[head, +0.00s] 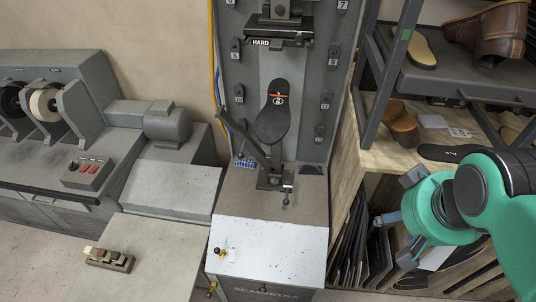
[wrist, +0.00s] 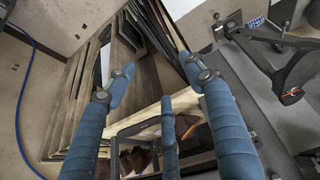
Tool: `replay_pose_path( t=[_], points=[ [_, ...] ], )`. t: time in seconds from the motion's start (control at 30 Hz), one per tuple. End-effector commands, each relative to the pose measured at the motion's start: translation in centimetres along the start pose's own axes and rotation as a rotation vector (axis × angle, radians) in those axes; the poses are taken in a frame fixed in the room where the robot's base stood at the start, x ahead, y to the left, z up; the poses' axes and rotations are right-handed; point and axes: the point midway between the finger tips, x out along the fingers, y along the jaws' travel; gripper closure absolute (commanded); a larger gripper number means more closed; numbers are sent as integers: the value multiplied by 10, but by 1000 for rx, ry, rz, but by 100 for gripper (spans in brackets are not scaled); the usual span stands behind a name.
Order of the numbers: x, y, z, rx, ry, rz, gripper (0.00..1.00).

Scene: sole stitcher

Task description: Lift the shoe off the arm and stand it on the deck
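A dark shoe (head: 272,122) hangs sole-outward on the stitcher's arm (head: 242,138), with an orange-and-white mark on its sole. It also shows at the right edge of the wrist view (wrist: 301,72), partly cut off. The brown-grey deck (head: 240,203) lies below the arm, with the arm's post bracket standing on it and otherwise bare at the front. My gripper (head: 391,240) is to the right of the machine, in front of the wooden shelf, well apart from the shoe. In the wrist view its blue fingers (wrist: 155,82) are spread with nothing between them.
The wooden shelf (head: 378,155) at right holds brown shoes and loose soles, with dark sheets racked below. A grey tray (head: 440,80) juts out above. A grinding bench (head: 50,180) stands at left. A post with a small knob (head: 286,200) rises from the deck's right side.

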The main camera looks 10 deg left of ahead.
Motion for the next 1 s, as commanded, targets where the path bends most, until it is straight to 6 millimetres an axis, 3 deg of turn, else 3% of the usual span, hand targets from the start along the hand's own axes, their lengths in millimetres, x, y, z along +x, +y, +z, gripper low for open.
replay_pose_path(
  t=[0.17,0.3,0.47,0.6,0.77,0.87,1.0],
  points=[
    [31,12,19,-307,-151,81,47],
    [55,31,30,-650,-312,167,47],
    [75,53,27,-1067,-509,270,47],
    [88,67,10,-1425,-688,365,47],
    [99,68,-26,-1818,-899,490,47],
    [104,58,-54,-2048,-1039,583,47],
    [113,28,-96,-2345,-1247,741,47]
  ],
)
